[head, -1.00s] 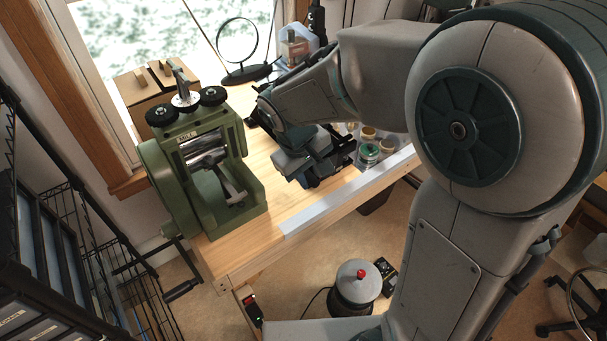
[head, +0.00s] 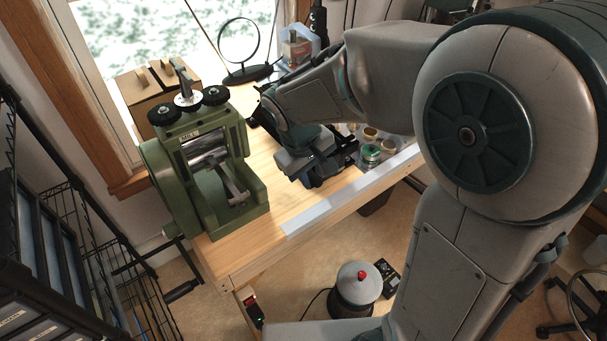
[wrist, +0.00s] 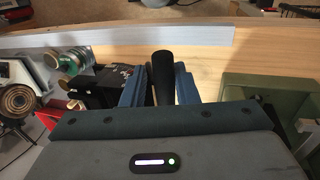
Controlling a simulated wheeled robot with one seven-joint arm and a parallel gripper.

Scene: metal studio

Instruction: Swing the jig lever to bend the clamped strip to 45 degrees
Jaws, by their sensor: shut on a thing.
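My gripper (wrist: 160,90) is shut on the black lever handle (wrist: 163,72), which stands up between its two blue fingers in the wrist view. In the head view my gripper (head: 312,178) is low over the workbench, right of the green mill. The black body of the jig (wrist: 100,84) is left of the fingers in the wrist view. In the head view it is mostly hidden behind my gripper, with a dark part showing at its right (head: 346,153). I cannot make out the clamped strip or its bend angle.
The green rolling mill (head: 205,165) stands on the bench (head: 258,160) left of my gripper. A pale metal bar (head: 325,207) lies along the front edge. Several jars and spools, one green (head: 371,153), stand right of the jig. A round mirror (head: 240,48) is behind.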

